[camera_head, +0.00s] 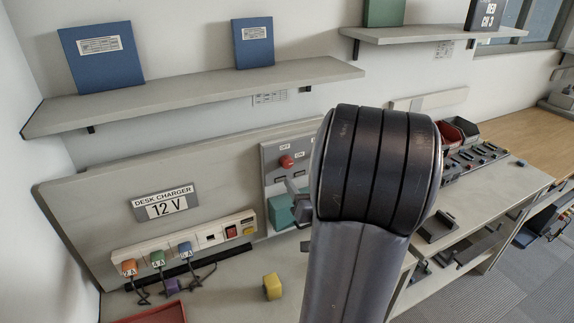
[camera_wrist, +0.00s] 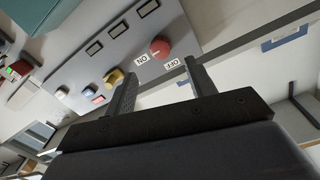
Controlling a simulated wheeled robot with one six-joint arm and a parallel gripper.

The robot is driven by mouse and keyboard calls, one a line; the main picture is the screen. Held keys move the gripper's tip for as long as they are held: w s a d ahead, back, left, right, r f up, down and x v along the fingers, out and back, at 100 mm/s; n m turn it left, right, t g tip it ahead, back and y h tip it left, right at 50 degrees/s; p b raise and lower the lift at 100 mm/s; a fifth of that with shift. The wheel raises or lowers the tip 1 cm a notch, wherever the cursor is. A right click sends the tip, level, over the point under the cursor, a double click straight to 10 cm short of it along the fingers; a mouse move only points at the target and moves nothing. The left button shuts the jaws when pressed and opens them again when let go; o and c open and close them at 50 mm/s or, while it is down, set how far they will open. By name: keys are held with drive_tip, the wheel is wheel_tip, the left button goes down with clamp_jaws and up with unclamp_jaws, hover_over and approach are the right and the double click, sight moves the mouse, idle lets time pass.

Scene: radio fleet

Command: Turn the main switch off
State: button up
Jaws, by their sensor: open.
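The main switch, a red round knob (camera_head: 287,161), sits on a grey panel (camera_head: 272,158) on the back wall, with OFF and ON labels beside it. In the wrist view the red knob (camera_wrist: 160,48) shows just beyond my fingertips, between the ON label (camera_wrist: 142,58) and the OFF label (camera_wrist: 172,64). My gripper (camera_wrist: 160,70) is open, its two fingers either side of the knob's line, with nothing between them. I cannot tell whether the fingers touch the panel. In the head view my arm hides most of the gripper and the panel's right part.
Left of the panel is a socket strip (camera_head: 158,251) with coloured plugs, under a DESK CHARGER 12 V sign (camera_head: 165,203). A yellow block (camera_head: 272,286) stands on the desk. A shelf (camera_head: 200,92) with blue binders hangs above. In the wrist view a yellow knob (camera_wrist: 113,77) sits near one finger.

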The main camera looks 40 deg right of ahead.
sight(288, 165)
drive_tip(key=p+x, duration=0.1)
drive_tip(key=x, duration=0.7)
drive_tip(key=shift+p, duration=0.4)
drive_tip(key=c, duration=1)
